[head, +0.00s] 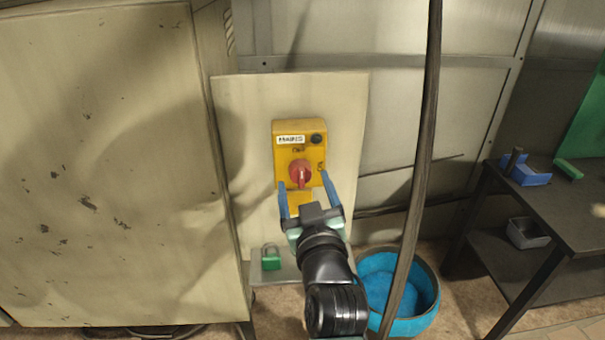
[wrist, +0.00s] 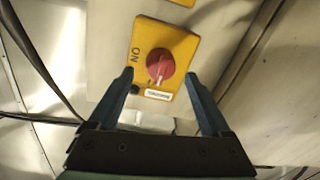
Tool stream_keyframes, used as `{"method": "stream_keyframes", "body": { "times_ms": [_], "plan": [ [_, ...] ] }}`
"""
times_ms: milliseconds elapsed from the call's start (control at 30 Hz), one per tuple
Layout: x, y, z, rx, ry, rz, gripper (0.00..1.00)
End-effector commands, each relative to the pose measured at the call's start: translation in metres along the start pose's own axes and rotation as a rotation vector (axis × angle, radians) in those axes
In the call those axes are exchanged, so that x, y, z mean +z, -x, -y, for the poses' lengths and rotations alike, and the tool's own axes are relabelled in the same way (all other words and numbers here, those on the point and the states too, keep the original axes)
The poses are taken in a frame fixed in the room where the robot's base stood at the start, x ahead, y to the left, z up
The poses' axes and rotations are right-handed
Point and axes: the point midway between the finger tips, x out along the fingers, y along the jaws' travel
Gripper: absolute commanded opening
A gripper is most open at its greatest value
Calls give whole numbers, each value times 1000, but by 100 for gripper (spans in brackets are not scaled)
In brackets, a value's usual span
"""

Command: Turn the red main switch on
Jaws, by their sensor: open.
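The red main switch (head: 300,172) is a round knob with a raised grip on a yellow box (head: 284,154). In the head view its grip stands vertical. In the wrist view the knob (wrist: 160,65) shows a pale mark on the side of the white label (wrist: 158,94), and the word ON is at the left. My gripper (head: 304,183) is open, with its blue fingers at both sides of the knob's lower part. In the wrist view the fingers (wrist: 161,75) stand wide apart, with the knob between them in the picture. I see no contact.
A pale panel (head: 235,130) carries the box. A large beige cabinet (head: 100,160) stands at left. A green padlock (head: 271,257) is below. A dark cable (head: 424,150) hangs at right, before a blue tub (head: 408,322). A dark table (head: 560,210) stands far right.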

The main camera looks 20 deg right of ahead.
Motion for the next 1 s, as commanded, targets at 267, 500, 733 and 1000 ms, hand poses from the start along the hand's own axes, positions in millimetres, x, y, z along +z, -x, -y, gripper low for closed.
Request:
{"method": "stream_keyframes", "body": {
  "times_ms": [267,500,733,1000],
  "plan": [
    [0,-23,0,-1,-1,0,82],
    [0,-25,0,-1,-1,-1,82],
    [0,-25,0,-1,-1,0,59],
    [0,-25,0,-1,-1,0,10]
  ]
}}
